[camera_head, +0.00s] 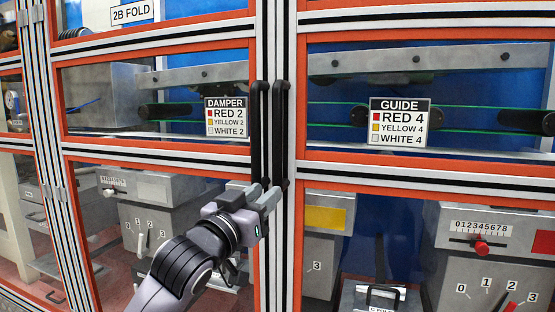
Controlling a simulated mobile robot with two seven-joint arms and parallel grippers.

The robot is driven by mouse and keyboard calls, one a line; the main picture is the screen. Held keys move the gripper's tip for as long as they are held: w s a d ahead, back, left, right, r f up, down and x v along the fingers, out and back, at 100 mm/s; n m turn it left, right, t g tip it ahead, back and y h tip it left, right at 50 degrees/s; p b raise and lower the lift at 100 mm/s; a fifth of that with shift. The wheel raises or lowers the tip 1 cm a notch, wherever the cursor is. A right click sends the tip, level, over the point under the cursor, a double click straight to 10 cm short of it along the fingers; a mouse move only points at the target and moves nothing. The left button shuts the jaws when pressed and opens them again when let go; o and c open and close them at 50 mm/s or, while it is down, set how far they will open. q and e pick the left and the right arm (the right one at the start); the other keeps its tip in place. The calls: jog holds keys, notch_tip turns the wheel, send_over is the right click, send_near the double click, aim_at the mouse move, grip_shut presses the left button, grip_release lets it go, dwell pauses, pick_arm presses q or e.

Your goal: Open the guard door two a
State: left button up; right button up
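Two framed glass guard doors meet near the middle of the view, a left door (156,155) and a right door (420,178), both with orange and silver frames. Both look shut. A black upright handle (259,125) is on the left door's edge, and another black handle (280,125) stands close beside it on the right door. A "2B FOLD" sign (132,12) shows at the left door's top; I see no sign reading 2A. My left gripper (268,196) is at the handles' lower ends. Whether it touches or grips one is unclear. My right gripper is out of view.
Behind the glass are a DAMPER sign (227,116), a GUIDE sign (399,121), green belts on rollers and grey boxes with numbered dials. A red knob (481,247) sits on a scale at right. Another narrow framed panel (30,160) stands at far left.

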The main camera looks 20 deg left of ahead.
pick_arm(q)
jog(key=t, duration=0.2)
send_near(275, 123)
jog(key=a+x, duration=0.1)
jog(key=x, duration=0.3)
jog(key=shift+w+d+r+h+b, duration=0.1)
jog(key=shift+w+d+h+b, duration=0.2)
jog(key=shift+d+h+b, duration=0.1)
jog(key=shift+p+x, duration=0.3)
jog(key=shift+x, duration=2.95)
grip_shut()
